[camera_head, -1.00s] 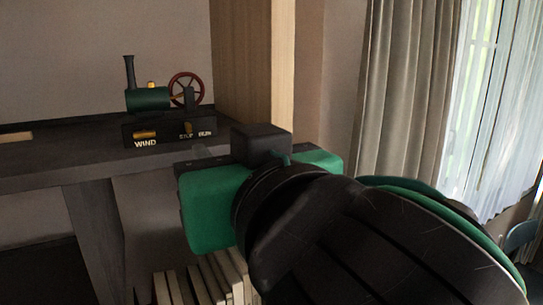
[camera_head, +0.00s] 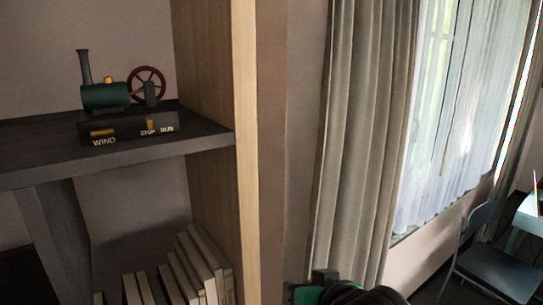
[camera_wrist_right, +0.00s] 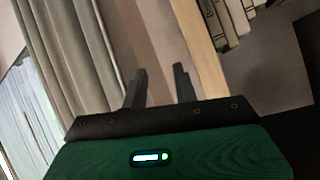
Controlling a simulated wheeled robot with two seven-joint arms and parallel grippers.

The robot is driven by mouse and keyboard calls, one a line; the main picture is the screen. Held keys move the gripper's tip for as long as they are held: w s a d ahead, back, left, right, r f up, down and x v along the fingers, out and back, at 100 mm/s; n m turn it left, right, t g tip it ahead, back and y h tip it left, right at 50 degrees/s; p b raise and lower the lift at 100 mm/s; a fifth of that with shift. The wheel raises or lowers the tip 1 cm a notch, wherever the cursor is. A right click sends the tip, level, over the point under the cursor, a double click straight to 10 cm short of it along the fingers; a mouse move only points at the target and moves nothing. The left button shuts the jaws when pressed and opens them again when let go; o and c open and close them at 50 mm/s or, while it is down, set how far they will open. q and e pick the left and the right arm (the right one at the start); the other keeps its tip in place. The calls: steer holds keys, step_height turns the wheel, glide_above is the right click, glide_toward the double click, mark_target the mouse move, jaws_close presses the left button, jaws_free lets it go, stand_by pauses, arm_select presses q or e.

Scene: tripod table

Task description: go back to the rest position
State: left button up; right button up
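My right gripper (camera_wrist_right: 158,88) shows in the right wrist view with its two dark fingers apart and nothing between them. In the head view only a green and black part of my right arm shows at the bottom edge, and its fingers cannot be made out there. The right gripper is low and well apart from the shelf. My left gripper is in neither view. A toy steam engine (camera_head: 106,96) with a red flywheel stands on a black base (camera_head: 130,128) marked WIND, STOP and RUN, on the dark shelf.
The dark shelf (camera_head: 40,160) ends at a wooden upright panel (camera_head: 215,200). Several books (camera_head: 185,272) lean below it. A grey curtain (camera_head: 360,130) and a bright window (camera_head: 450,110) are right of the panel. A blue chair (camera_head: 490,265) stands at the far right.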

steer(key=s+d+f+g+h, duration=0.1)
steer(key=s+d+f+g, duration=0.2)
steer(key=f, duration=0.6)
steer(key=s+d+f+h, duration=0.1)
steer(key=s+d+f, duration=0.35)
steer(key=f, duration=0.45)
steer(key=s+d+f+g+h, duration=0.35)
steer(key=s+d+f, duration=0.65)
steer(key=s+f, duration=0.45)
step_height(320, 180, down, 32)
steer(key=s+g+b, duration=0.1)
steer(key=g+b, duration=0.1)
steer(key=s+d+f+g+b, duration=0.1)
steer(key=s+d+f+b, duration=0.1)
steer(key=s+f, duration=1.7)
steer(key=shift+d+f, duration=0.55)
steer(key=shift+f, duration=0.4)
steer(key=shift+y, duration=0.25)
